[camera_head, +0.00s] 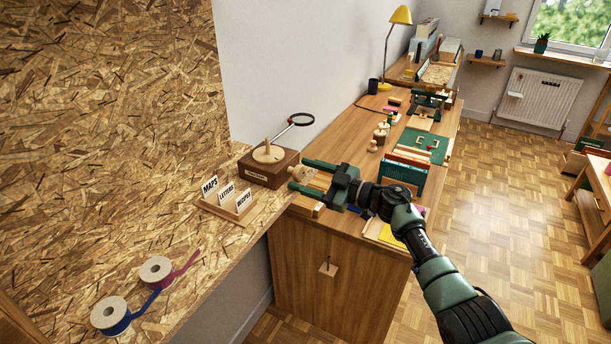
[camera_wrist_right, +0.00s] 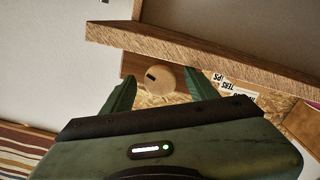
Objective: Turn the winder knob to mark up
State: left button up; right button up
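The winder knob (camera_head: 299,173) is a round, pale wooden knob on the right side of a dark brown wooden box (camera_head: 262,178). The box carries a wooden disc and a ring on a rod. In the right wrist view the knob (camera_wrist_right: 165,79) shows a short dark mark (camera_wrist_right: 151,76) left of its centre. My right gripper (camera_head: 297,174) is open, with one finger on each side of the knob. In the wrist view, gaps show between the knob and both fingers (camera_wrist_right: 161,84). My left gripper is not in view.
A card holder (camera_head: 222,208) with labelled cards stands left of the box. Ribbon rolls (camera_head: 111,313) lie on the chipboard shelf at the front left.

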jog(key=v, duration=0.7)
jog(key=shift+s+d+b, duration=0.2)
jog(key=shift+d+b, duration=0.15)
